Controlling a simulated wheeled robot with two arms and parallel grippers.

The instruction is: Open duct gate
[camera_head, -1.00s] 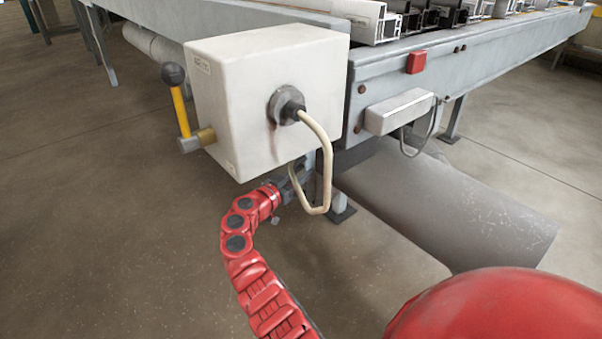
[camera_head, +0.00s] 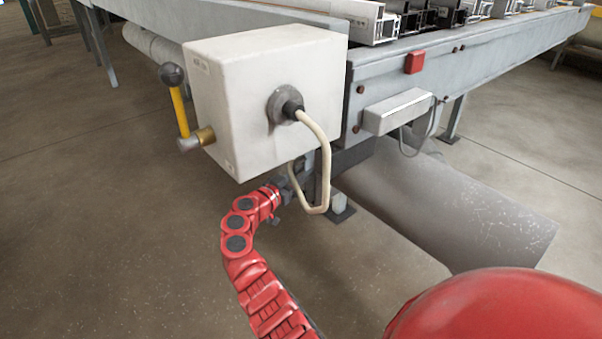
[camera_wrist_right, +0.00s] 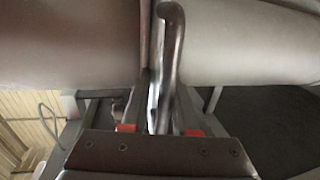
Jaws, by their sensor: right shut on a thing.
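The duct is the large grey pipe (camera_head: 470,215) under the bench. In the right wrist view it spans the top (camera_wrist_right: 245,45), split by a narrow upright seam. The duct gate (camera_wrist_right: 171,45) shows there as a dark, thin upright piece with a bent top end. My right gripper (camera_wrist_right: 160,108) is shut on it from below, with a finger on either side. In the head view my right gripper (camera_head: 288,183) is beneath the white box, by the bench leg. Its fingertips are hidden there, and so is the gate. My left gripper is not in view.
The white box (camera_head: 250,105) with a black-knobbed lever (camera_head: 174,85) hangs just above my right gripper. A looped cream cable (camera_head: 325,165) hangs from it beside the gripper. The bench (camera_head: 480,60) carries metal profiles. The floor at the left is clear.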

